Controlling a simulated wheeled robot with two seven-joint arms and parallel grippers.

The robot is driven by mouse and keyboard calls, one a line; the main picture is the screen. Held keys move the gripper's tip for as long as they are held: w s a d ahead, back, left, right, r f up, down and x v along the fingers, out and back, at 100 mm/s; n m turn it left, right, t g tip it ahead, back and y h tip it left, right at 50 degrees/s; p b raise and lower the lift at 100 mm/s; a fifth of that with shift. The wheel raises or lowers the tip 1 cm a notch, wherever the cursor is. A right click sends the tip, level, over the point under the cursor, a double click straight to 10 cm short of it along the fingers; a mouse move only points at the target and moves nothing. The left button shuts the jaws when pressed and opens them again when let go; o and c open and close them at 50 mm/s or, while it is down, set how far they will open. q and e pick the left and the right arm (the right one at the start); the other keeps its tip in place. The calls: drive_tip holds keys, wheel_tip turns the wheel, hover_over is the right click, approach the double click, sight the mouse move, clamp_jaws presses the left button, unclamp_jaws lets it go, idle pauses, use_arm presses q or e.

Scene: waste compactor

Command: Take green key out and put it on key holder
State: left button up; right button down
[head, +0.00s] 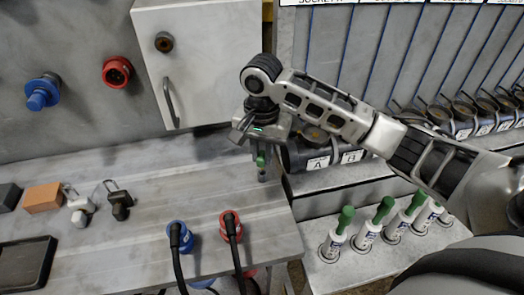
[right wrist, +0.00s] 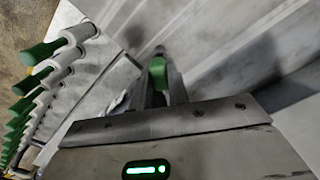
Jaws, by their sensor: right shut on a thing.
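My right gripper (head: 262,148) points down above the right end of the grey workbench and is shut on a green key. The green key (head: 261,160) hangs upright below the fingers, its darker lower end just over or at the bench surface; I cannot tell if they touch. The key's green handle (right wrist: 157,75) also shows in the right wrist view, partly hidden by the gripper. Several green-handled pieces (head: 345,217) stand in labelled white sleeves on a lower ledge at the right. I cannot tell for sure which thing is the key holder. My left gripper is out of view.
A white cabinet (head: 210,70) with a handle hangs behind the bench. Blue (head: 180,237) and red (head: 231,226) plugs with black cables stand at the bench's front edge. Padlocks (head: 118,200), an orange block (head: 43,197) and a black tray (head: 25,262) lie left. The bench's middle is clear.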

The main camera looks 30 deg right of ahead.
drive_tip(key=shift+f, duration=1.7)
idle(0.8)
drive_tip(key=c, duration=1.3)
unclamp_jaws()
drive_tip(key=shift+c, duration=0.2)
drive_tip(key=shift+r, duration=0.1)
drive_tip(key=shift+r, duration=3.4)
